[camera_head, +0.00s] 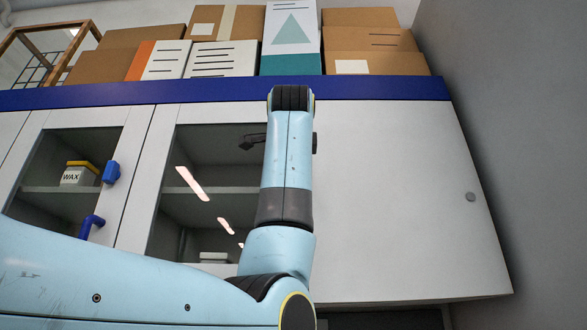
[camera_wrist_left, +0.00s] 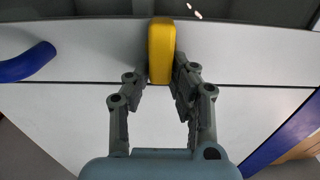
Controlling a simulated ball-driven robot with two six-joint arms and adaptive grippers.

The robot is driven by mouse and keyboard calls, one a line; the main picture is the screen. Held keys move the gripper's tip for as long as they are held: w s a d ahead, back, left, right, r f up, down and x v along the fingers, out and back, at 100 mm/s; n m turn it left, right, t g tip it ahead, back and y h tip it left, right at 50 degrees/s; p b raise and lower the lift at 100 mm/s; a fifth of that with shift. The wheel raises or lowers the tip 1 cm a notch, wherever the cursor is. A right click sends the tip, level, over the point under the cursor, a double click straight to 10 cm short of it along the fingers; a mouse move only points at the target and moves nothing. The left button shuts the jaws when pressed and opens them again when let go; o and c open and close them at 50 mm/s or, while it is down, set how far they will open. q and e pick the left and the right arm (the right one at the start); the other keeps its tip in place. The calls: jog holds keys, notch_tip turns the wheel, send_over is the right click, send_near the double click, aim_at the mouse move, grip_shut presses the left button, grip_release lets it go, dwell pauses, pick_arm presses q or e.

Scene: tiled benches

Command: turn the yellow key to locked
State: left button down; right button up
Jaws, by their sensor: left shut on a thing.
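The yellow key (camera_wrist_left: 161,48) shows in the left wrist view as an upright, rounded block on the pale cabinet front. Its long side runs up and down in that picture. My left gripper (camera_wrist_left: 161,74) has its grey fingers closed on either side of it. In the head view my left arm reaches up in front of the cabinet (camera_head: 390,200) and hides the key. Only dark bits of the gripper stick out beside the arm there. The lock's markings are not visible. My right gripper is in neither view.
Blue handles (camera_head: 111,172) sit on the left glass door; a blue handle (camera_wrist_left: 28,62) also shows in the wrist view. A WAX box (camera_head: 78,177) stands behind glass. Cardboard boxes (camera_head: 365,42) line the cabinet top. A grey wall (camera_head: 510,120) closes the right side.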

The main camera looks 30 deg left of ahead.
pick_arm(q)
jog(key=shift+f, duration=0.1)
jog(key=c, duration=1.2)
grip_release()
jog(key=shift+d, duration=0.1)
jog(key=shift+o, duration=0.2)
jog(key=v, duration=1.2)
